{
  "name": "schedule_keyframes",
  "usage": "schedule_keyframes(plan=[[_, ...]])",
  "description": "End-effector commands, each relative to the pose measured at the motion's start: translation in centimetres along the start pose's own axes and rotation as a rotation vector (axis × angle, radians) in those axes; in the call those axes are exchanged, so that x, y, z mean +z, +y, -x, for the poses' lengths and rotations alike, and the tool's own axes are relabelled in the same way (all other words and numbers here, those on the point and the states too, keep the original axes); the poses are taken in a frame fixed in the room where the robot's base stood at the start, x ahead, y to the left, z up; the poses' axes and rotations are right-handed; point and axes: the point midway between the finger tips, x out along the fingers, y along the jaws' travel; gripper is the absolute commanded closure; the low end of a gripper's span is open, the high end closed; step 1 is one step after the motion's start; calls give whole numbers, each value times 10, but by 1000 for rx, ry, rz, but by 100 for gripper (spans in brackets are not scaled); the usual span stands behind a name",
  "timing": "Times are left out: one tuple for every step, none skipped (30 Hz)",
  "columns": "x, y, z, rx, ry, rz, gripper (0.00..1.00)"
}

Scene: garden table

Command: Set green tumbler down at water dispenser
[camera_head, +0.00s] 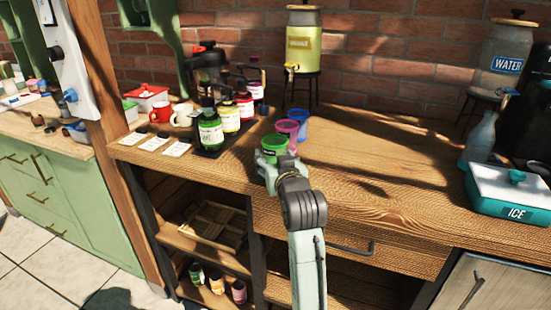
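The green tumbler (274,143) stands near the front edge of the wooden table, left of the middle of the view. My gripper (270,162) is right at the tumbler, on its near side. The arm hides the lower part of the tumbler, and the fingers are too small and covered to show whether they close on it. The water dispenser (502,55), a grey jar with a blue WATER label and a wooden lid, is at the far right on a dark stand, well away from my gripper.
A pink tumbler (288,128) and a blue tumbler (301,117) stand just behind the green one. A yellow-green dispenser (304,42) is at the back. Several bottles (211,130) stand to the left. A teal ICE box (508,188) and a bottle (479,138) are at right. The table's middle is clear.

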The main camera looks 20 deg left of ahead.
Motion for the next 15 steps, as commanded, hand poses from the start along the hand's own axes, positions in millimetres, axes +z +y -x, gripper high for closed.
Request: schedule_keyframes(plan=[[0, 0, 0, 0, 0, 0, 36], [0, 0, 0, 0, 0, 0, 34], [0, 0, 0, 0, 0, 0, 31], [0, 0, 0, 0, 0, 0, 31], [0, 0, 0, 0, 0, 0, 31], [0, 0, 0, 0, 0, 0, 31], [0, 0, 0, 0, 0, 0, 31], [0, 0, 0, 0, 0, 0, 31], [0, 0, 0, 0, 0, 0, 31], [0, 0, 0, 0, 0, 0, 31], [0, 0, 0, 0, 0, 0, 31], [0, 0, 0, 0, 0, 0, 31], [1, 0, 0, 0, 1, 0, 31], [2, 0, 0, 0, 1, 1, 31], [4, 0, -1, 0, 1, 1, 31]])
